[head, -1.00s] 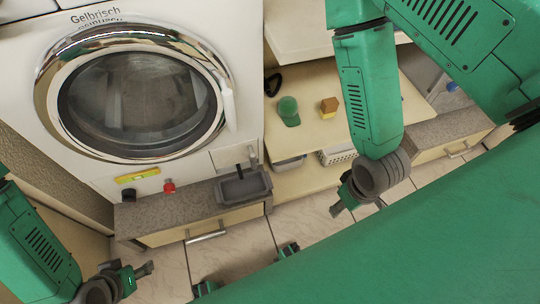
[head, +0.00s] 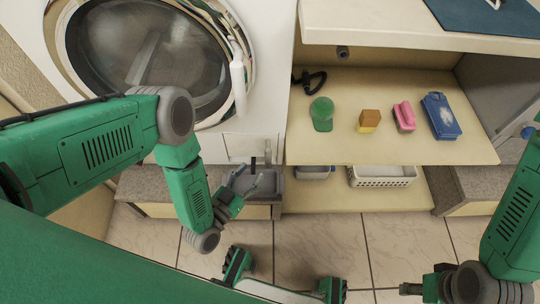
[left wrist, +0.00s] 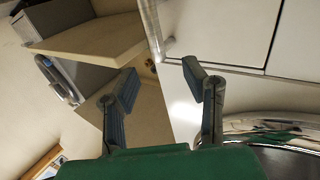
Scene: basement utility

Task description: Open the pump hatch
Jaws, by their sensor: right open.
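The white washing machine (head: 268,60) stands at the left with its round chrome-rimmed door (head: 150,50). The pump hatch (head: 240,147) is a small square panel low at its right corner and looks closed. My left gripper (head: 249,181) is open and empty, just below and in front of the hatch, over a grey tray (head: 277,187). In the left wrist view my left gripper (left wrist: 164,82) has its fingers spread, with white panels, dark seams and the chrome rim ahead. My right gripper (head: 425,287) is open and empty, low at the right.
Right of the machine, a shelf (head: 330,152) holds a green cap (head: 322,114), a sponge (head: 369,120), a pink brush (head: 404,116) and a blue pack (head: 440,116). A white basket (head: 382,176) sits below. The tiled floor (head: 370,240) is clear in the middle.

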